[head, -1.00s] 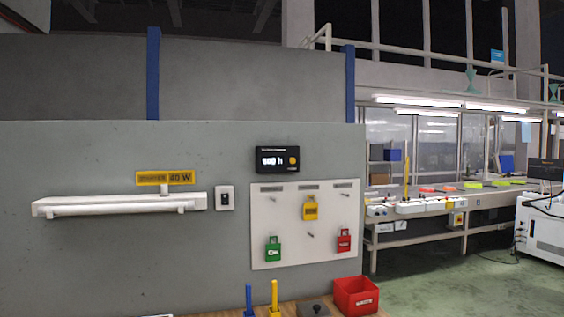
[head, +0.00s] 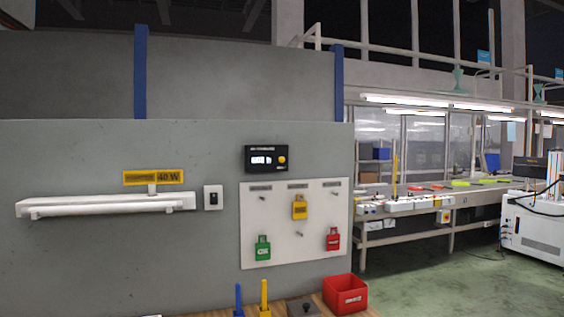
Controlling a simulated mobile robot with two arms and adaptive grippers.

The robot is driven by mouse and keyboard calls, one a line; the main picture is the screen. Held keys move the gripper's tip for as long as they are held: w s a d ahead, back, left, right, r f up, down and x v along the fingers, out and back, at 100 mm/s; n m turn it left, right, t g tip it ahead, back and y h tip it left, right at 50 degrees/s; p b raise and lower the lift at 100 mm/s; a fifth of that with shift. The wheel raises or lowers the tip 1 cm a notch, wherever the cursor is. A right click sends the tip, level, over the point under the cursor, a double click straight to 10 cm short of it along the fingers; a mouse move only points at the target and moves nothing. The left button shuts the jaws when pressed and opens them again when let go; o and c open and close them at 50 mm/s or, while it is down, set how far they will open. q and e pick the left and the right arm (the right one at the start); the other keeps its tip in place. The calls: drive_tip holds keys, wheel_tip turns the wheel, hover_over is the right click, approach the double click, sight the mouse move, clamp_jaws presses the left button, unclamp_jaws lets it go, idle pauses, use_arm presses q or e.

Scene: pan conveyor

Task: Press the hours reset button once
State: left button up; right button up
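The hours counter (head: 266,158) is a small black box with a lit white display, fixed high on the grey wall panel. A round orange-yellow button (head: 282,160) sits on its right side, beside the display. The digits are too small to read surely. Neither of my grippers shows in the head view, so nothing of mine is seen near the button.
Below the counter, a white board (head: 293,222) holds green, yellow and red tags. A lamp fixture (head: 105,205) and a switch (head: 213,197) are to its left. A red bin (head: 345,294) stands on a wooden surface below. Open floor lies at right.

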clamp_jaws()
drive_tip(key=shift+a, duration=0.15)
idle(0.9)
